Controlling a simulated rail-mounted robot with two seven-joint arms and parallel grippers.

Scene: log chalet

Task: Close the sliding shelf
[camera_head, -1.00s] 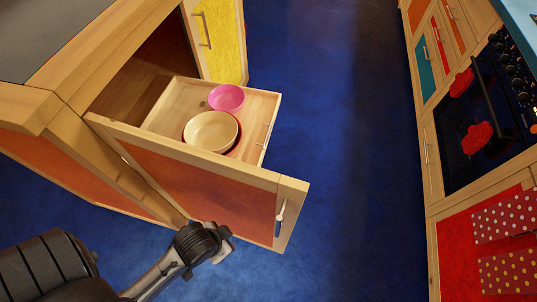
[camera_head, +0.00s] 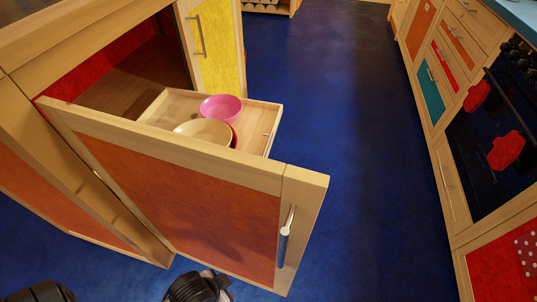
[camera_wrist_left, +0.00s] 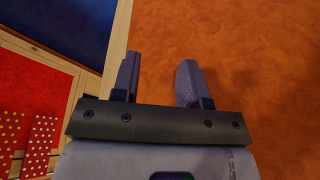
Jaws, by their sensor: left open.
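The sliding shelf (camera_head: 264,122) is a light wooden tray pulled out of the lower cabinet in the head view. It carries a pink bowl (camera_head: 221,106) and a cream bowl (camera_head: 205,130) with a red dish partly hidden beneath it. An open cabinet door (camera_head: 190,205) with an orange panel stands in front of the shelf and hides its lower near part. My left gripper (camera_head: 203,289) is at the bottom edge of the head view, below the door. In the left wrist view my left gripper (camera_wrist_left: 157,75) is open and empty, facing the orange panel (camera_wrist_left: 240,70). My right gripper is out of view.
A metal handle (camera_head: 286,236) sits on the door's free edge. A yellow cabinet door (camera_head: 216,45) stands behind the shelf. An oven (camera_head: 495,140) and coloured drawers line the right side. The blue floor (camera_head: 345,110) between is clear.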

